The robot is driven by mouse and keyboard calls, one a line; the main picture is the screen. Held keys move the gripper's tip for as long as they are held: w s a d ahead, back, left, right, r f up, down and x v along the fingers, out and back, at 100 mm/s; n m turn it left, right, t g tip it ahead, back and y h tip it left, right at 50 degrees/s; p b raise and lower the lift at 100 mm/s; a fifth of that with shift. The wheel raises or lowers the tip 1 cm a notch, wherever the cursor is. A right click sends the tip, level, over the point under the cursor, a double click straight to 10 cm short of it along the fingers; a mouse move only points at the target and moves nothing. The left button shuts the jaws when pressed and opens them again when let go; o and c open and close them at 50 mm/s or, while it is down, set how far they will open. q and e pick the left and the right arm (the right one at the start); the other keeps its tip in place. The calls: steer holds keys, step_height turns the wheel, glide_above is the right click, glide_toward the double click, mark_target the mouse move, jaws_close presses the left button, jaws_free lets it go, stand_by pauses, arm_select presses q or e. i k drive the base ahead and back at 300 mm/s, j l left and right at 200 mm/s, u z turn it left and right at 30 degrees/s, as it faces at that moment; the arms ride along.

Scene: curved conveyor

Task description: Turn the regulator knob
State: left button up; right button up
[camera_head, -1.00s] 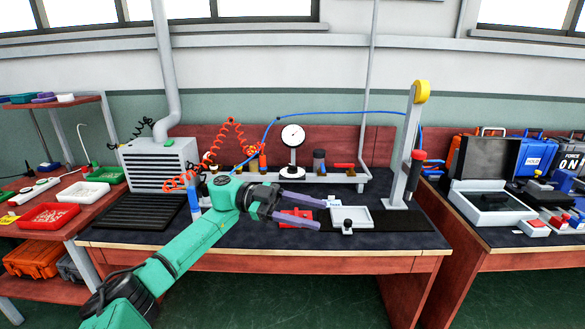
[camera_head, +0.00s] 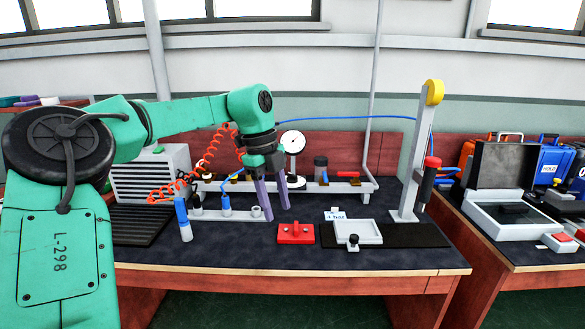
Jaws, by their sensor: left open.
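No part is clearly marked as the regulator knob. A grey rail (camera_head: 350,187) with air fittings runs along the back of the bench. A dark cylindrical fitting (camera_head: 321,168) stands upright on it, right of a white dial gauge (camera_head: 293,142) on a stand. My left gripper (camera_head: 282,202) is open and empty, its purple fingers pointing down in front of the rail, left of the dark fitting and below the gauge. It hides part of the rail and its fittings. My right gripper is not in view.
A red block (camera_head: 295,234) and a grey tray fixture with a black knob (camera_head: 353,241) lie in front. A coiled red hose (camera_head: 175,190) hangs near my arm. A grey post (camera_head: 413,170) rises at right.

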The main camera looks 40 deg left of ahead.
mark_target(291, 178)
steer(key=i+j, duration=1.35)
steer(key=j, duration=0.15)
